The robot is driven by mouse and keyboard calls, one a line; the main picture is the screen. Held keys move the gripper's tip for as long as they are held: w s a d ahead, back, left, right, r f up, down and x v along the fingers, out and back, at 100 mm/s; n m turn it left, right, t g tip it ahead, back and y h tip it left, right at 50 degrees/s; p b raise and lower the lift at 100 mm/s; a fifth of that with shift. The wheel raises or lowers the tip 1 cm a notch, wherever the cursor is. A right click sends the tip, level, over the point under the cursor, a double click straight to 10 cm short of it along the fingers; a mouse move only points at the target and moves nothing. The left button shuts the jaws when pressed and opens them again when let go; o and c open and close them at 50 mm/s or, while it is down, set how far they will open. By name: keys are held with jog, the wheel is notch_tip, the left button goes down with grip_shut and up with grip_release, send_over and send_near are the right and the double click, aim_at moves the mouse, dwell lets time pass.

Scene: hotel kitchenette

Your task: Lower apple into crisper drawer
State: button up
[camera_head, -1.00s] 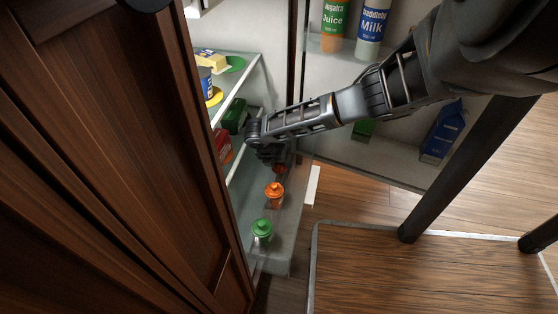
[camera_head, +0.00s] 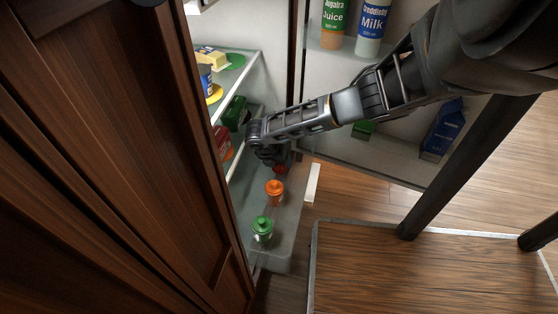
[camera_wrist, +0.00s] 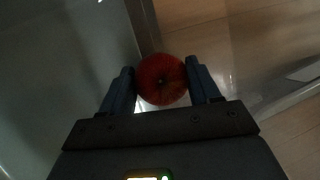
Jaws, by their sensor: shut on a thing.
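My gripper (camera_wrist: 162,88) is shut on a red apple (camera_wrist: 162,79), which sits between its two fingers in the wrist view. In the head view the apple (camera_head: 281,169) shows as a small red patch below the end of my arm, partly hidden by it. My gripper (camera_head: 273,160) points down over the far part of the pulled-out clear crisper drawer (camera_head: 283,255). Whether the apple touches the drawer floor I cannot tell.
Fridge shelves with food lie to the left. The fridge door holds a juice bottle (camera_head: 333,25), a milk bottle (camera_head: 373,28) and a blue carton (camera_head: 441,130). A brown wooden cabinet (camera_head: 110,150) fills the left side.

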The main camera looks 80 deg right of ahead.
jog(key=shift+f, duration=0.2)
jog(key=o, duration=1.2)
jog(key=shift+c, duration=0.2)
jog(key=p+v, duration=0.4)
jog(key=v, duration=0.4)
jog(key=shift+p, duration=0.4)
